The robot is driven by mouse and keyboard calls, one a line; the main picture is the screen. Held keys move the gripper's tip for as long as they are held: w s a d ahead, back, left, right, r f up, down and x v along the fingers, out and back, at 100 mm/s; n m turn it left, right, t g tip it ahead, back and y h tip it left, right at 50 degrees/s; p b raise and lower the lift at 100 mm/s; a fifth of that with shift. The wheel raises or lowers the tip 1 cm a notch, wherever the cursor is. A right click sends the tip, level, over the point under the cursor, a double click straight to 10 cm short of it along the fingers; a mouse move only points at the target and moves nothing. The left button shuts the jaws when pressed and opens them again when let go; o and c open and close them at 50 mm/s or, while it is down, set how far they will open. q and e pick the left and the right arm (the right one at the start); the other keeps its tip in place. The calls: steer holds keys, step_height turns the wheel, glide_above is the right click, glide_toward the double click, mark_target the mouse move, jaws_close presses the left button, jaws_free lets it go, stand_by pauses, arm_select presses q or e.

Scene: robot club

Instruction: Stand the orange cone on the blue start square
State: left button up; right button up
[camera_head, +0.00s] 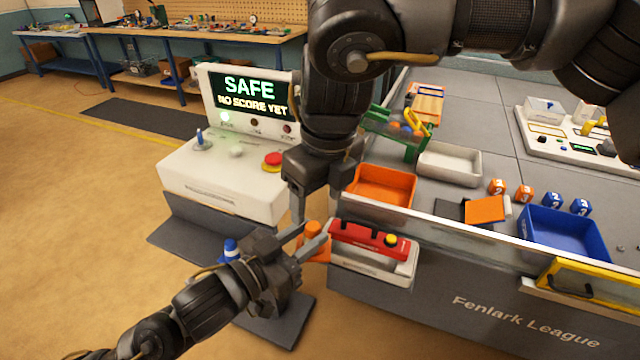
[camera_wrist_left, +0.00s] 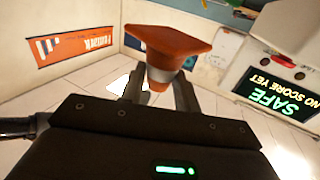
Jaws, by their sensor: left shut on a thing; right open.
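The orange cone (camera_head: 314,229) is between the fingers of my left gripper (camera_head: 312,240), which is shut on it. In the left wrist view the cone (camera_wrist_left: 165,45) shows its square base and a white band. That view is upside down, so the cone hangs about upright, base down. My right gripper (camera_head: 316,213) is open and empty, pointing down just above the cone in the head view. I cannot make out the blue start square in either view.
A blue and white cone (camera_head: 231,249) stands left of my left gripper. A white console (camera_head: 220,180) with a lit screen is behind. Right are a red box (camera_head: 365,240) with a yellow button, an orange tray (camera_head: 382,187) and a blue bin (camera_head: 555,235). Low walls edge the field.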

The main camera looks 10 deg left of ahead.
mark_target(314, 226)
steer(key=f, duration=0.6)
steer(key=w+a+f, duration=0.1)
steer(key=f, duration=0.2)
steer(key=shift+f, duration=0.15)
steer(key=c, duration=0.9)
arm_select(q)
steer(key=o, duration=0.5)
arm_select(e)
steer(key=shift+c, duration=1.1)
arm_select(q)
steer(key=o, duration=0.6)
steer(key=shift+a, duration=0.1)
